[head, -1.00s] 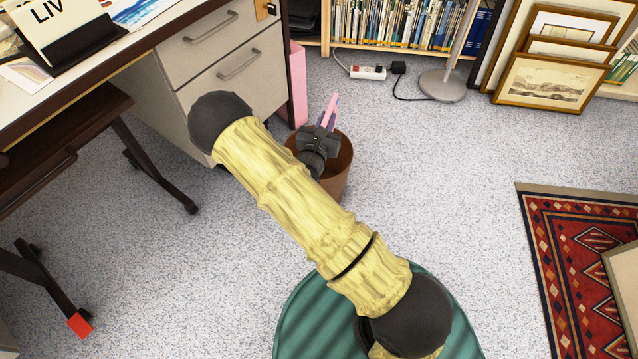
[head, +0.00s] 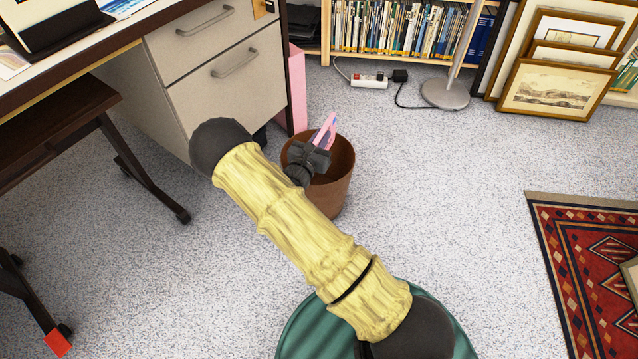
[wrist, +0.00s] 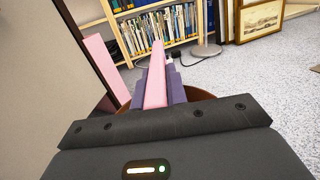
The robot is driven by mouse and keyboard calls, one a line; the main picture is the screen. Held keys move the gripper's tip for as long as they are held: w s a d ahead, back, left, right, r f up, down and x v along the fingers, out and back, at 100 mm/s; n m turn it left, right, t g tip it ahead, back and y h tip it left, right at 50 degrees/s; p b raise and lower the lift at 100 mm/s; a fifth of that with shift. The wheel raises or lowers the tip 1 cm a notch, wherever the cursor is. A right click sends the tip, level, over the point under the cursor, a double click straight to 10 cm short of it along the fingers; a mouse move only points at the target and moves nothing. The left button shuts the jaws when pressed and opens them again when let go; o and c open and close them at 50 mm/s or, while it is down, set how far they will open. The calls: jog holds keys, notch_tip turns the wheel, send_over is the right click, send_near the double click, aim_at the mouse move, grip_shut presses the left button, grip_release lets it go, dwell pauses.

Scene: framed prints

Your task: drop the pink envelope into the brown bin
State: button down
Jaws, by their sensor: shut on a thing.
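The pink envelope (head: 325,131) is held in my gripper (head: 322,142), which is shut on it. In the wrist view the envelope (wrist: 156,78) stands edge-on between the purple-grey fingers and points away from me. The brown bin (head: 327,197) stands on the floor beside the desk drawers. In the head view my gripper and the envelope overlap the bin's opening. In the wrist view only a bit of the bin's rim (wrist: 203,94) shows behind the fingers.
The drawer cabinet (head: 236,92) stands close to the left of the bin, with a pink panel-like object (head: 297,88) behind. A lamp base (head: 445,94), power strip (head: 369,80) and framed prints (head: 550,88) are farther back.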

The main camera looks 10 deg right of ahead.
jog(key=shift+f+b, duration=2.3)
jog(key=shift+f, duration=0.35)
jog(key=c, duration=1.3)
grip_release()
jog(key=shift+s, duration=0.1)
jog(key=p+v, duration=0.8)
jog(key=v, duration=0.9)
jog(key=shift+a, duration=0.1)
